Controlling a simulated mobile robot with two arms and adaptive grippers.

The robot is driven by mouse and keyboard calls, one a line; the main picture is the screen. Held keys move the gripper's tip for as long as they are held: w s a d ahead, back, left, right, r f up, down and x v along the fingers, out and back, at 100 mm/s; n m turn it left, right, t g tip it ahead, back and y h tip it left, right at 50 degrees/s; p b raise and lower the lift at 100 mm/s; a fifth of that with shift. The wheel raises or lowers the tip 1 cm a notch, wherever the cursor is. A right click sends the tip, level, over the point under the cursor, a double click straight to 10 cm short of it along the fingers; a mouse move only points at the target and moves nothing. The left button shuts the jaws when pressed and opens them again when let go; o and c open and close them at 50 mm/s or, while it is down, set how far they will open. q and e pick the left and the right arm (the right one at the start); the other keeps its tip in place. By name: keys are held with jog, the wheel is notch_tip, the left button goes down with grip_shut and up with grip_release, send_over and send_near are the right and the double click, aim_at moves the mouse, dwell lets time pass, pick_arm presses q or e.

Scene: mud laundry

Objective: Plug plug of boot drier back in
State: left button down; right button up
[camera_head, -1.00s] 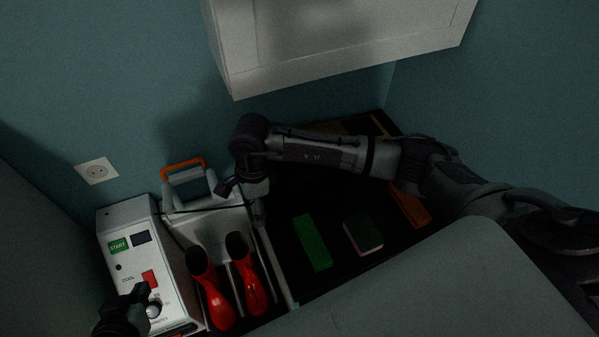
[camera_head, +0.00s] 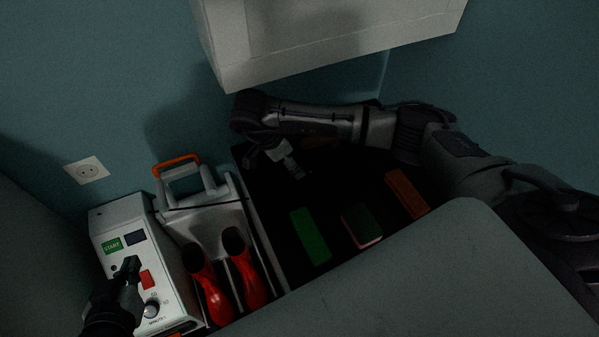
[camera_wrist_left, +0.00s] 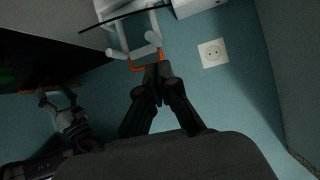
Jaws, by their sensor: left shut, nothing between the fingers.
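The boot drier control box (camera_head: 118,216) is white with a green START label and a red switch, at lower left in the head view. Red boots (camera_head: 243,262) stand beside it. The wall socket (camera_head: 87,170) is above it and looks empty; it also shows in the left wrist view (camera_wrist_left: 212,53). I cannot make out the plug. My left gripper (camera_head: 131,265) is in front of the box; in the left wrist view its fingers (camera_wrist_left: 157,72) are shut and empty.
A grey carrier with an orange handle (camera_head: 177,161) stands by the wall right of the box. A green block (camera_head: 310,236), a dark-topped sponge (camera_head: 361,227) and an orange brick (camera_head: 406,193) lie on the dark surface. A white cabinet (camera_head: 330,50) hangs above.

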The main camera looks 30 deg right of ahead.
jog(key=b+x, duration=0.1)
jog(key=x, duration=0.4)
jog(key=shift+s+b, duration=0.1)
jog(key=shift+b, duration=0.2)
jog(key=shift+d, duration=0.1)
pick_arm(q)
jog(key=w+d+r+t+h, duration=0.1)
jog(key=w+r+t, duration=0.2)
jog(key=r, duration=0.3)
jog(key=shift+w+d+t, duration=0.2)
jog(key=shift+d+t, duration=0.2)
jog(key=shift+t, duration=0.3)
jog(key=shift+r, duration=0.1)
